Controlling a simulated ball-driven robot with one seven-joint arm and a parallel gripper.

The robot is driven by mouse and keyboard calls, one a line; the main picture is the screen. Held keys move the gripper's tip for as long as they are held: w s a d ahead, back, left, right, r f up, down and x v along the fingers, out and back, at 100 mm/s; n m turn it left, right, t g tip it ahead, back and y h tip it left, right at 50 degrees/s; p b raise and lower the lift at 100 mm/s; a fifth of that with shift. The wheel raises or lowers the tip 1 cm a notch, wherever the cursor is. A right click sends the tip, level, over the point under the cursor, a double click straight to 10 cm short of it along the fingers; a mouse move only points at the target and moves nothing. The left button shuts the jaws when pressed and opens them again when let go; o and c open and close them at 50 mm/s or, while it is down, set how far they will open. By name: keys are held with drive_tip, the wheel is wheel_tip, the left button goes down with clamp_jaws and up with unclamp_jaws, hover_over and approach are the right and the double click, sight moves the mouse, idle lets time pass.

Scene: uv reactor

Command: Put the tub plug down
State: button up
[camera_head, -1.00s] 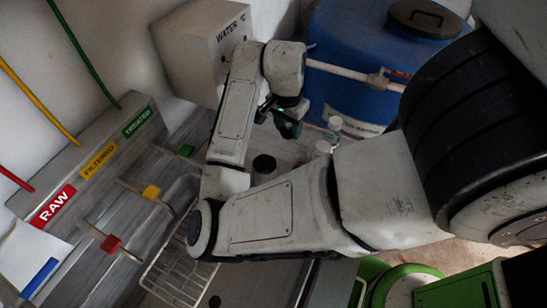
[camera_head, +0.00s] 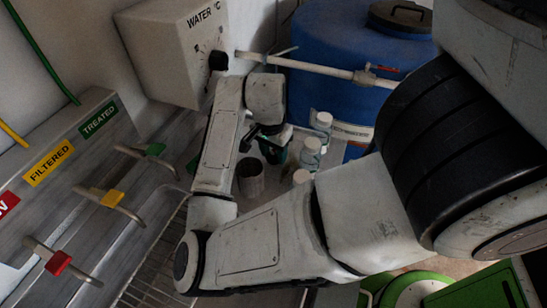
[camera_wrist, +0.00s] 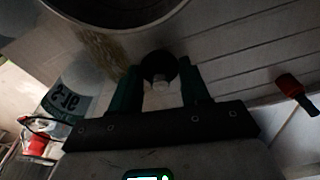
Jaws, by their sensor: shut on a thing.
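The tub plug (camera_wrist: 160,68), a dark round piece with a pale knob, sits between the two green fingers of my gripper (camera_wrist: 160,90) in the wrist view. The fingers are shut on it, and a dark bar lies across their base. The plug cannot be made out there, and my arm hides part of the worktop. Whether the plug touches the surface cannot be told.
A dark cup (camera_head: 250,180) and several bottles (camera_head: 310,155) stand close to my gripper. A round metal vessel (camera_wrist: 115,22) is at the wrist view's top. The blue drum (camera_head: 340,85) and WATER box (camera_head: 165,50) stand behind. A wire rack (camera_head: 150,275) and coloured tap handles are left.

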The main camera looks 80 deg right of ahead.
sight(271, 160)
drive_tip(key=shift+f, duration=0.25)
drive_tip(key=shift+f, duration=0.15)
drive_tip(key=o, duration=1)
drive_tip(key=r+p, duration=0.3)
drive_tip(key=r, duration=0.1)
drive_tip(key=a+r+p, duration=0.1)
drive_tip(key=r+p, duration=0.2)
drive_tip(key=r, duration=0.1)
drive_tip(key=r+p, duration=0.3)
drive_tip(key=r, duration=0.1)
drive_tip(key=shift+w+a+r+p, duration=0.2)
drive_tip(key=shift+w+p, duration=0.05)
drive_tip(key=shift+p, duration=0.15)
